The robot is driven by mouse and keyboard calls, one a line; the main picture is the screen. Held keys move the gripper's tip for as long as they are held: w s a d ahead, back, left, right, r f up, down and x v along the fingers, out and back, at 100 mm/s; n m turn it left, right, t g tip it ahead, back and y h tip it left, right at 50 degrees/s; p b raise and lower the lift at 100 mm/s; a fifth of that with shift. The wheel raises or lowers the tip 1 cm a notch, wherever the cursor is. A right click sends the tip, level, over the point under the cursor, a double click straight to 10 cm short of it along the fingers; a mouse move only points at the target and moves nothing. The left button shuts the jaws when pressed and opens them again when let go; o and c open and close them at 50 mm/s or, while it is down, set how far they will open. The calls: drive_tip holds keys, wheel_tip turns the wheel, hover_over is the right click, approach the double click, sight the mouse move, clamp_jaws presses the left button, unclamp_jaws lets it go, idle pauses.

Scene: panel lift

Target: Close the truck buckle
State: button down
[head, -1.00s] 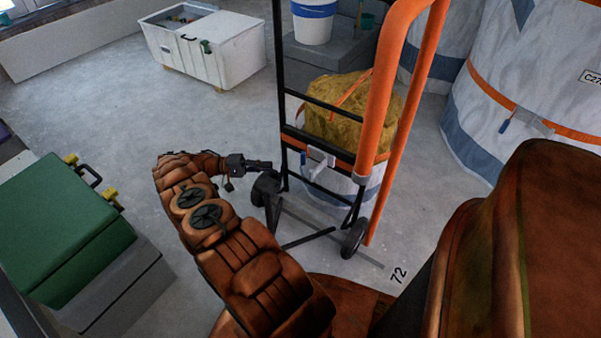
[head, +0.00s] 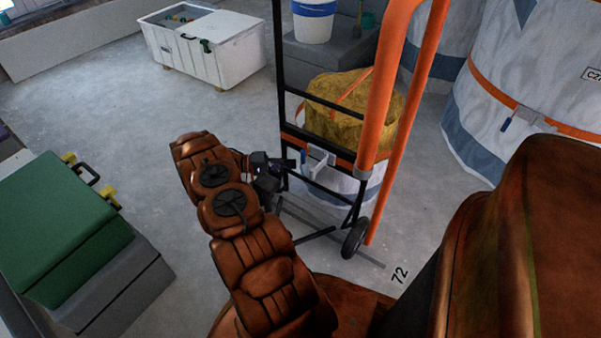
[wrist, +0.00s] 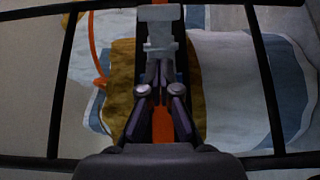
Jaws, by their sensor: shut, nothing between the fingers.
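The truck buckle (head: 318,160) is a light grey metal piece on an orange strap around the white-and-blue load on the hand truck. Its grey lever part seems to stand out from the strap. It also shows at the top middle of the wrist view (wrist: 160,22). My gripper (head: 288,163) is just left of the buckle, by the truck's black frame, and partly hidden by my arm. In the wrist view its fingers (wrist: 160,72) are together and empty, with the tips just below the buckle. I cannot tell if they touch it. The orange strap (wrist: 162,127) runs behind the fingers.
The hand truck has black rails and orange handles (head: 376,90). Its dark crossbars (wrist: 270,80) frame the wrist view. A yellow sack (head: 350,110) tops the load. A green case (head: 60,225) is left, a white bin (head: 225,55) behind. Large wrapped drums (head: 535,90) stand right.

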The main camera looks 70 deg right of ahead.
sight(317, 169)
drive_tip(key=shift+s+a+b, duration=0.2)
drive_tip(key=shift+s+b, duration=0.05)
drive_tip(key=shift+s, duration=0.55)
drive_tip(key=shift+s+a+b, duration=0.15)
drive_tip(key=shift+s+b, duration=0.1)
drive_tip(key=shift+s, duration=0.5)
drive_tip(key=shift+s+a+b, duration=0.2)
drive_tip(key=shift+s+b, duration=0.05)
drive_tip(key=shift+s, duration=0.55)
